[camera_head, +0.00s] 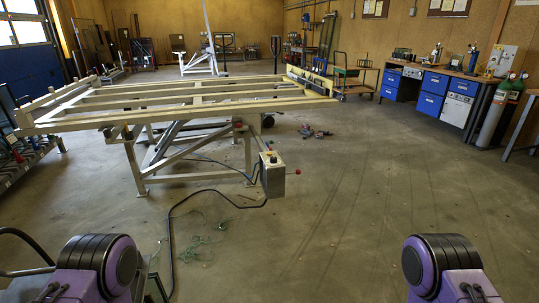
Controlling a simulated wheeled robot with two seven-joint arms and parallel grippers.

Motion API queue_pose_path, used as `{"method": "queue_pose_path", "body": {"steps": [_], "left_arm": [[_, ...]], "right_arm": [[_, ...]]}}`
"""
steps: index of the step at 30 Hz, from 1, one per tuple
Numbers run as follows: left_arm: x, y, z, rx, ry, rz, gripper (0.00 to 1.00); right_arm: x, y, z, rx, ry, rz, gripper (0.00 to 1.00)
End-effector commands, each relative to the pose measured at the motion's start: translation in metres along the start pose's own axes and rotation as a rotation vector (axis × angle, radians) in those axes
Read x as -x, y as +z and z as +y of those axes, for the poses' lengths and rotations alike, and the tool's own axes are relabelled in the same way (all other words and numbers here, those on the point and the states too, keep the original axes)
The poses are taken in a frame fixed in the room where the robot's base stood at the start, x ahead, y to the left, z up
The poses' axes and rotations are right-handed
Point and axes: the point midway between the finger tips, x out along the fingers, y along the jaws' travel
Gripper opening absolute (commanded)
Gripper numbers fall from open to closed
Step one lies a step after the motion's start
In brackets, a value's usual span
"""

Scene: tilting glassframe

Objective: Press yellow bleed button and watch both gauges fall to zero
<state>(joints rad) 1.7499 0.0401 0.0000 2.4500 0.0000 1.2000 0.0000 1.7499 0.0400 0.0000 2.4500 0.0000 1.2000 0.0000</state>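No yellow bleed button can be made out in the head view. A grey control box (272,175) with small knobs on top and a red-tipped lever at its right hangs at the front of the tilting frame. Gas cylinders (496,113) stand at the far right by the workbench; small fittings at their tops are too small to read as gauges. Neither gripper is in view; only purple and black parts of my own arms show at the bottom left and bottom right.
The pale tilting frame table (190,98) fills the left and middle. A black cable (205,192) runs from the control box across the floor. A workbench with blue drawers (431,104) and a green trolley (352,75) stand at the right. The floor at centre right is clear.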

Motion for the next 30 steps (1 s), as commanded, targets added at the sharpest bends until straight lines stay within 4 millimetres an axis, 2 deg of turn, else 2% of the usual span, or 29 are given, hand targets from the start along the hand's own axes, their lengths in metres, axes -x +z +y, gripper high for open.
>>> {"method": "queue_pose_path", "body": {"steps": [26,30], "left_arm": [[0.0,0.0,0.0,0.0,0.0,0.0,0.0],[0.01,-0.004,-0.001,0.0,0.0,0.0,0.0]], "right_arm": [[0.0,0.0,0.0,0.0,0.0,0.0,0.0],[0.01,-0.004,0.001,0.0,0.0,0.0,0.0]]}}
